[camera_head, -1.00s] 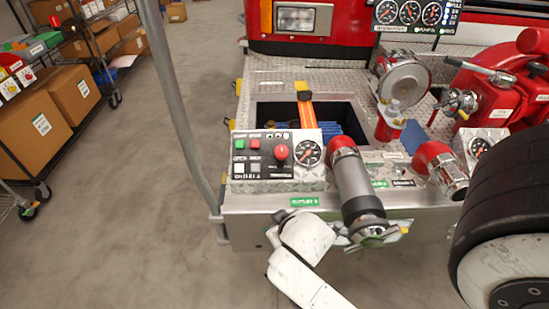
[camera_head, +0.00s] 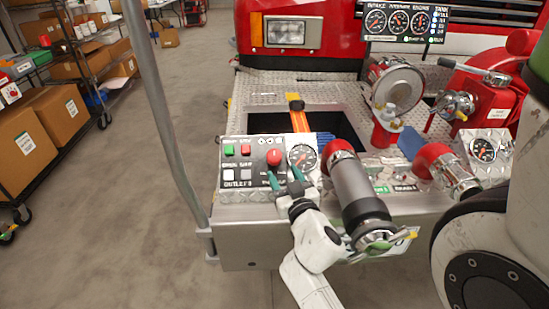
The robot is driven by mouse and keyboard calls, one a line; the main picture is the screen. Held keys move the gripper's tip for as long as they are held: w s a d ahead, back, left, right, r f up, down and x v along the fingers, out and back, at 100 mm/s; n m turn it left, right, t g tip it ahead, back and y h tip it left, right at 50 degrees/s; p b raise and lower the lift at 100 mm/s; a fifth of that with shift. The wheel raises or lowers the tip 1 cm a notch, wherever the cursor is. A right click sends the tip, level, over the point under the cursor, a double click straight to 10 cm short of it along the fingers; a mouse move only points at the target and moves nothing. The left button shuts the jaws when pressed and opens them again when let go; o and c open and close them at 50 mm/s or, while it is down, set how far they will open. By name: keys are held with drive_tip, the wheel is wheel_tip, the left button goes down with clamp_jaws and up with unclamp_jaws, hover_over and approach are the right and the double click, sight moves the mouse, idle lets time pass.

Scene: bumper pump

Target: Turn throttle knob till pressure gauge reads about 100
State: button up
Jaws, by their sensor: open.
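The left fingertip is just below the knob and the right one is by the gauge's lower edge. I cannot tell whether either finger touches anything.
Green (camera_head: 229,150) and red (camera_head: 246,149) buttons sit left of the knob. A large grey and red pipe fitting (camera_head: 358,190) stands close right of my gripper. A grey upright pole (camera_head: 155,100) is at the left. Open floor lies left of the bumper.

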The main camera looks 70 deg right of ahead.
sight(277, 161)
drive_tip(key=p+x, duration=0.1)
drive_tip(key=x, duration=0.7)
drive_tip(key=shift+w+d+p, duration=0.15)
drive_tip(key=shift+p, duration=0.15)
drive_tip(key=shift+c, duration=0.2)
drive_tip(key=c, duration=0.6)
drive_tip(key=shift+r+p, duration=0.1)
drive_tip(key=shift+p, duration=0.2)
drive_tip(key=shift+c, duration=0.2)
